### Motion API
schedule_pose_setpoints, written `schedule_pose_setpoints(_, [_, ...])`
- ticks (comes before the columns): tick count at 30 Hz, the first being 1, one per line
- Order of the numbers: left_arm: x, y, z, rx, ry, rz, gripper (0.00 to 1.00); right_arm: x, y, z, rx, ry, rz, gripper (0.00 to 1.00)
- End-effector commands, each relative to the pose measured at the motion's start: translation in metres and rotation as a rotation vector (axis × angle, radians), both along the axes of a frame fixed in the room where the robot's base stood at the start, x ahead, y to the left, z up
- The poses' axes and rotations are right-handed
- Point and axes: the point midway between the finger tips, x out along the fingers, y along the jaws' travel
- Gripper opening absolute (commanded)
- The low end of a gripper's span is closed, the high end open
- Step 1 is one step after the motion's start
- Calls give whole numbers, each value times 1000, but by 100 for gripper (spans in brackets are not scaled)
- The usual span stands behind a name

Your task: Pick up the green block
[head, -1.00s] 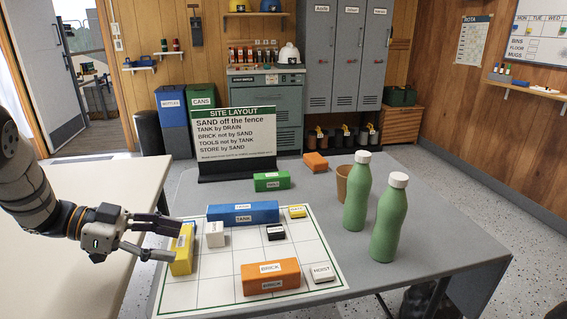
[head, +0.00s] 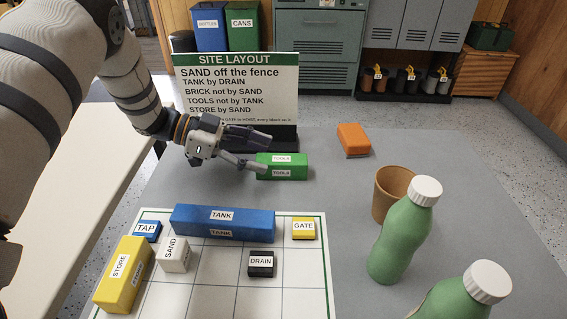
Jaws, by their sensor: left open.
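The green block (head: 283,172), labelled TOOLS, lies on the grey table behind the white grid board (head: 215,262), in front of the SITE LAYOUT sign. My left gripper (head: 259,152) is open at the block's left end. One finger is above and behind that end, and the other overlaps its left edge in the picture. I cannot tell whether it touches the block. Nothing is held. My right gripper is not in view.
The SITE LAYOUT sign (head: 238,88) stands close behind the gripper. A blue TANK block (head: 188,220) and several smaller blocks are on the board. An orange block (head: 353,139), a brown cup (head: 391,191) and two green bottles (head: 401,240) are to the right.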

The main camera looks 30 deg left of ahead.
Motion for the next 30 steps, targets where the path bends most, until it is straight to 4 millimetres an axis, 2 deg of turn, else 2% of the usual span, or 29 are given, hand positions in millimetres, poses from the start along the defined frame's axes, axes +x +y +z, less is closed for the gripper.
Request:
schedule_pose_setpoints(6, [13,-35,-11,0,-2,-2,57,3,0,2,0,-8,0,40])
schedule_pose_setpoints(9, [18,-46,-17,1,-1,-2,57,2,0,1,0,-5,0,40])
schedule_pose_setpoints(16, [20,-49,-18,1,-3,0,57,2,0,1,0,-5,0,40])
schedule_pose_setpoints(17, [20,-49,-18,1,-3,0,54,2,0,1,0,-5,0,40])
schedule_pose_setpoints(24, [20,-48,-18,1,-3,0,1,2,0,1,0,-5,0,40])
schedule_pose_setpoints(30, [20,-48,-18,0,-3,0,1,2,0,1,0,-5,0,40])
